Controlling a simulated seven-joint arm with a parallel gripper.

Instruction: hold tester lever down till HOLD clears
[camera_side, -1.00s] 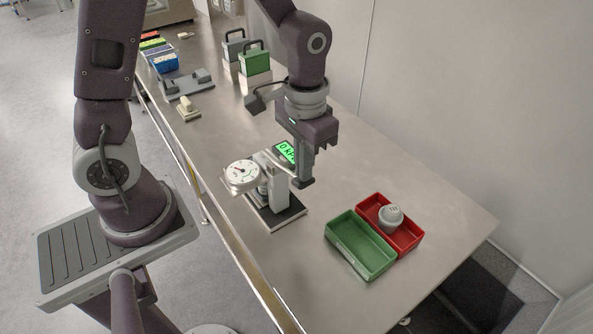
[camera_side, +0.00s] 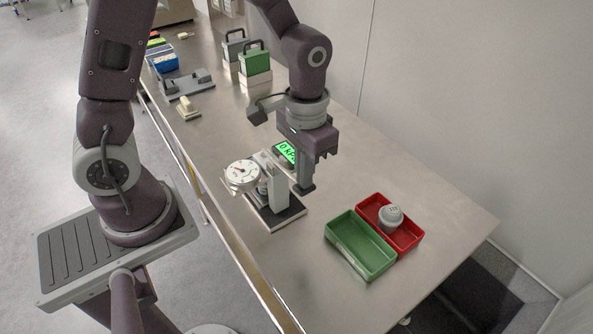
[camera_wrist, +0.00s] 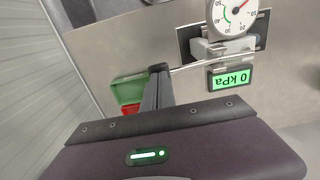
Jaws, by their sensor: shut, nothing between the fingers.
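The tester is a grey press-like unit on a dark base plate (camera_side: 277,217) with a round white gauge (camera_side: 243,174). Its green display (camera_side: 286,153) reads 0 kPa; the wrist view shows the same display (camera_wrist: 231,79) upside down, below the gauge (camera_wrist: 238,14). No HOLD text is legible. My gripper (camera_side: 306,190) is shut and empty, pointing down just right of the tester's column. In the wrist view its fingertips (camera_wrist: 158,69) are at the end of a thin pale bar, likely the lever (camera_wrist: 205,62), running from the tester. I cannot tell whether they touch it.
A green bin (camera_side: 344,246) and a red bin (camera_side: 411,240) stand to the right; the red one holds a grey-white rounded part (camera_side: 390,216). A grey fixture (camera_side: 187,84), green case (camera_side: 254,63) and blue bin (camera_side: 165,64) stand farther back. The table front right is clear.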

